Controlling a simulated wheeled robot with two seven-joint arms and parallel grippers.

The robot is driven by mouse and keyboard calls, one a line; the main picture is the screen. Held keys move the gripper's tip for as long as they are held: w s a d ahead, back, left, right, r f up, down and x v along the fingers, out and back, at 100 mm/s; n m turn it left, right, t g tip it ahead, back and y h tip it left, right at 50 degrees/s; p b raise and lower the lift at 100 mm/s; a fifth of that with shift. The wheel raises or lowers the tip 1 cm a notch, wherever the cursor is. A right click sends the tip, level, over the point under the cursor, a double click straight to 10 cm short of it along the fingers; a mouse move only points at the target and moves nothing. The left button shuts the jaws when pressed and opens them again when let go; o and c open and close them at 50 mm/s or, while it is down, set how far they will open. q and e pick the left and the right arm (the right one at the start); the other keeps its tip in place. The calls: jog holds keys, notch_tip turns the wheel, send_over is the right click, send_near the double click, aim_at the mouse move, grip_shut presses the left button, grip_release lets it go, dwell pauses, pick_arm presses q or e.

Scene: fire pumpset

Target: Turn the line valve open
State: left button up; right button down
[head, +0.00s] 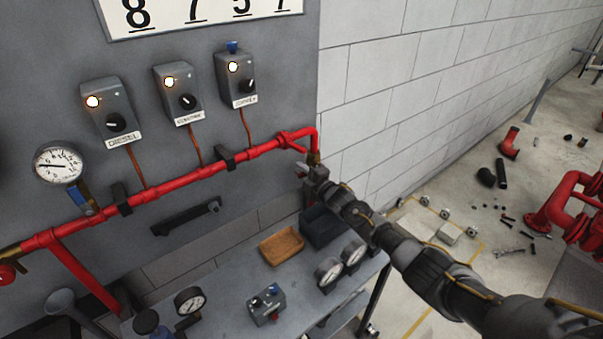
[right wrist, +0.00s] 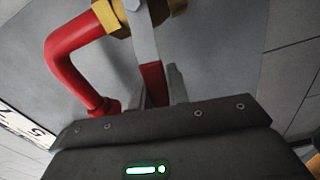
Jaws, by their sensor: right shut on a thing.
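The line valve is a brass body (right wrist: 112,18) with a grey metal lever (right wrist: 143,40) that has a red grip sleeve (right wrist: 153,84), in the right wrist view. It sits at the right end of the red pipe (head: 180,183), where the brass (head: 313,158) just shows in the head view. My right gripper (head: 308,174) is at the valve, shut on the lever's red sleeve; in the right wrist view its fingers (right wrist: 160,88) are on both sides of the sleeve. Much of the valve is hidden behind the gripper in the head view. My left gripper is not in view.
Below the pipe stands a grey table (head: 235,308) with a brown tray (head: 281,245), a dark bin (head: 322,228) and loose gauges. Several control boxes (head: 178,92) and a gauge (head: 58,164) are on the wall. Parts lie on the floor at right.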

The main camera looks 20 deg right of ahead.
jog(key=shift+w+d+r+m, duration=0.1)
jog(key=shift+d+r+m, duration=0.15)
jog(key=shift+r+m, duration=0.55)
jog(key=shift+w+d+r+m, duration=0.1)
jog(key=shift+d+r+m, duration=0.2)
jog(key=shift+m, duration=0.9)
jog(key=shift+w+d+r+m, duration=0.15)
jog(key=shift+r+m, duration=0.5)
jog(key=shift+m, duration=0.35)
jog(key=shift+s, duration=0.1)
jog(key=c, duration=1.3)
grip_release()
jog(key=shift+c, duration=0.2)
jog(key=b+v, duration=0.2)
jog(key=v, duration=0.9)
